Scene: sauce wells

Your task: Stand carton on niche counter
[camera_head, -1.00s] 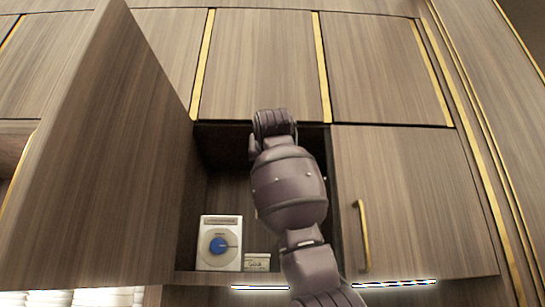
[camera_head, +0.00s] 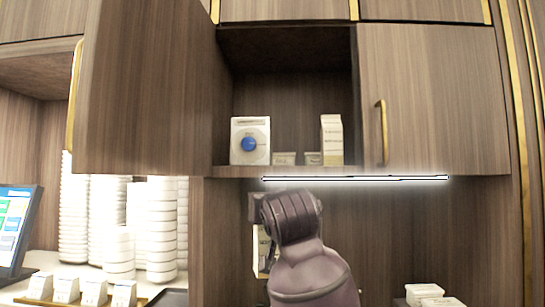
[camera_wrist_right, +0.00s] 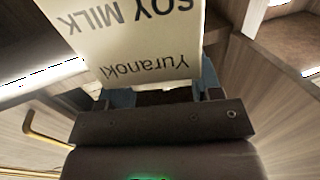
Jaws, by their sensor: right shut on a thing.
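A cream soy milk carton (camera_wrist_right: 130,40) with dark lettering fills the top of the right wrist view, its print upside down there. My right gripper (camera_wrist_right: 165,92) is shut on it. In the head view only a pale strip of this carton (camera_head: 261,250) shows beside my right wrist, below the cabinet. The niche (camera_head: 400,235) under the cabinet lies behind my arm. Its counter surface is mostly hidden or below the picture. My left gripper is not in view.
The open cabinet (camera_head: 290,172) above holds a white box with a blue dial (camera_head: 250,141), small tubs (camera_head: 284,158) and another carton (camera_head: 331,140). Its open door (camera_head: 145,90) hangs at left. White tubs (camera_head: 425,294) sit at lower right. Stacked white cups (camera_head: 160,230) stand at left.

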